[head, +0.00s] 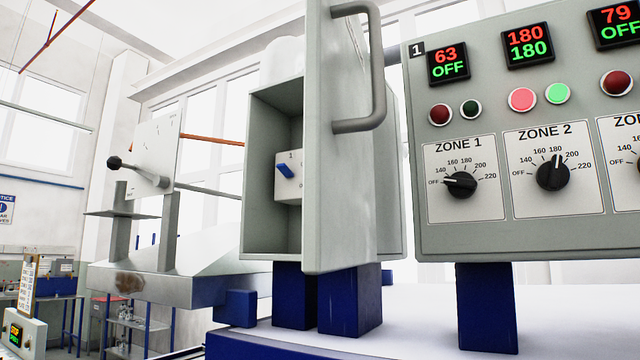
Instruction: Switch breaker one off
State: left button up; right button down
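Breaker 1 is a white block (290,188) with a "1" above a blue toggle (285,171), inside a grey cabinet (273,246). The toggle is tilted, its upper end to the left; its on and off marks are too small to read. The cabinet door (341,200) stands open toward me, with a grey bar handle (378,68). The door hides the right part of the cabinet inside, so any other breakers there cannot be seen. Neither of my grippers is in view.
A control panel (425,237) at the right has zone dials, lamps and displays; zone 1 reads 63 OFF. Blue posts (487,306) carry the boxes over a white surface. A lever with a black knob (114,162) stands at the left. The open door juts forward.

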aim_at(283, 167)
jog(key=z, duration=2.6)
jog(key=k, duration=1.2)
jog(key=u, duration=1.65)
